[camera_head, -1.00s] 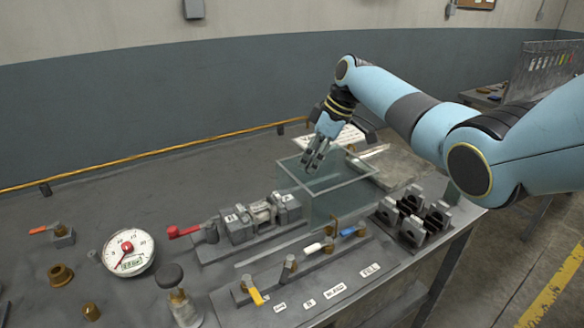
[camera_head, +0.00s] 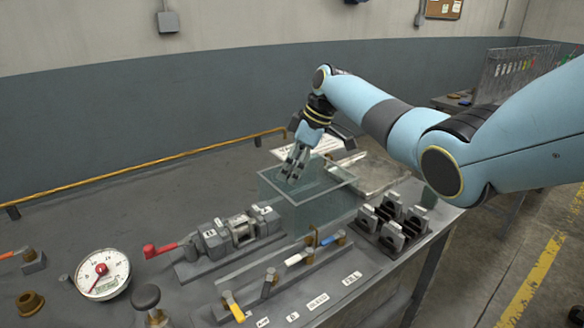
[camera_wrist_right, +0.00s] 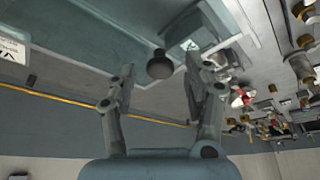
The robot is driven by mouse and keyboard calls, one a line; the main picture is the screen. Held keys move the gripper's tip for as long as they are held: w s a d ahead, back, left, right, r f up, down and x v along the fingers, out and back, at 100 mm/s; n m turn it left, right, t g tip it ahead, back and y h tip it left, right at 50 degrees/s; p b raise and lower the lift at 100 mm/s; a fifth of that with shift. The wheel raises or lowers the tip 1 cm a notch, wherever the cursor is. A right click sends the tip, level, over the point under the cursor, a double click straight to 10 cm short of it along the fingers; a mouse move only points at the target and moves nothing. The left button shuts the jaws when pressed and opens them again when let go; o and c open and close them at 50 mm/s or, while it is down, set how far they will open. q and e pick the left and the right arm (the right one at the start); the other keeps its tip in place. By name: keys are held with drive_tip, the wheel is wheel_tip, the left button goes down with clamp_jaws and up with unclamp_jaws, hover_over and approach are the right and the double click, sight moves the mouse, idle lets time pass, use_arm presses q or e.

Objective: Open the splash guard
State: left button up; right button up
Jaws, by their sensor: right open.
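The splash guard (camera_head: 325,207) is a clear, box-like cover with pale edges, on the bench behind the valve row. It looks closed, with its top level. My right gripper (camera_head: 292,176) points down over the guard's back left part, fingers spread. In the right wrist view a dark round knob (camera_wrist_right: 159,66) shows between the two open fingertips, with a gap on both sides. The guard's clear panel and pale edge (camera_wrist_right: 238,22) show behind it. Whether the fingers touch the guard is hard to tell. My left gripper is out of view.
A clamp block with a red handle (camera_head: 160,249) stands left of the guard. Coloured valve levers (camera_head: 300,257) line the front. Black-and-grey blocks (camera_head: 392,225) stand on the right. A gauge (camera_head: 102,273) lies at the left. A yellow pipe (camera_head: 150,164) runs along the back.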

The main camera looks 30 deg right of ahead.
drive_tip(key=v, duration=1.1)
drive_tip(key=shift+d+r, duration=0.15)
drive_tip(key=shift+r, duration=0.15)
drive_tip(key=shift+s, duration=0.15)
